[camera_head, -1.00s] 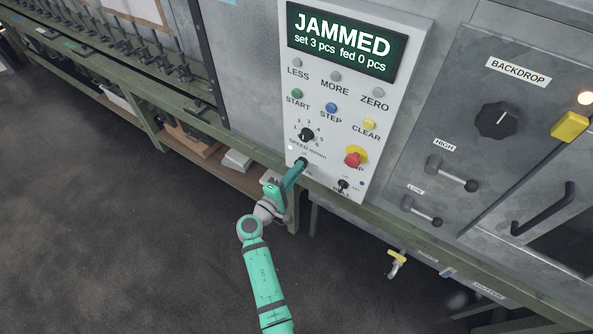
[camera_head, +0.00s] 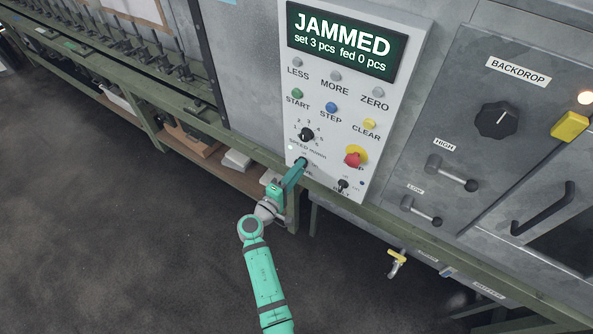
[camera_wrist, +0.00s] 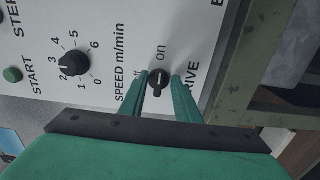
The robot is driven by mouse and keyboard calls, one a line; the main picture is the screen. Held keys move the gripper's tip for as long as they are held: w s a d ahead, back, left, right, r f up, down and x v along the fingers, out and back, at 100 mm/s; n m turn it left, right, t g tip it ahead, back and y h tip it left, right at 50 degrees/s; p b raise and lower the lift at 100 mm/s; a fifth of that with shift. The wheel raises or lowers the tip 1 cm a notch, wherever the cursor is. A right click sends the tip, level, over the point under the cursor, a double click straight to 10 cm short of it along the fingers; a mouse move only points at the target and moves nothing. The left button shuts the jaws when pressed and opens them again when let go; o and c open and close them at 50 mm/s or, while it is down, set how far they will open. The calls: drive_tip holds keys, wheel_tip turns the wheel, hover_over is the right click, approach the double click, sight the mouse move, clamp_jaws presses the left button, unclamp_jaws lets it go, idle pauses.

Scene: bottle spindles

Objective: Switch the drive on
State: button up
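The drive switch (camera_wrist: 158,79) is a small black rotary knob on the white control panel (camera_head: 385,105), with "off" and "on" marks around it and a partly hidden "DRIVE" label. In the wrist view the knob lies between the tips of my gripper (camera_wrist: 160,82). The left finger is close beside it and a small gap shows on the right; I cannot tell whether either finger touches it. In the head view my gripper (camera_head: 300,163) reaches the panel's lower left and hides the switch. The panel display (camera_head: 341,40) reads JAMMED, set 3 pcs, fed 0 pcs.
The speed dial (camera_head: 306,134) sits just above the switch. The red stop button (camera_head: 353,157) and the belt switch (camera_head: 343,184) are to its right. A green bench rail (camera_head: 375,222) runs below the panel. A yellow-handled valve (camera_head: 397,260) hangs lower right.

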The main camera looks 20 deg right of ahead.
drive_tip(key=shift+a, duration=0.15)
drive_tip(key=v, duration=1)
drive_tip(key=shift+s+a, duration=0.25)
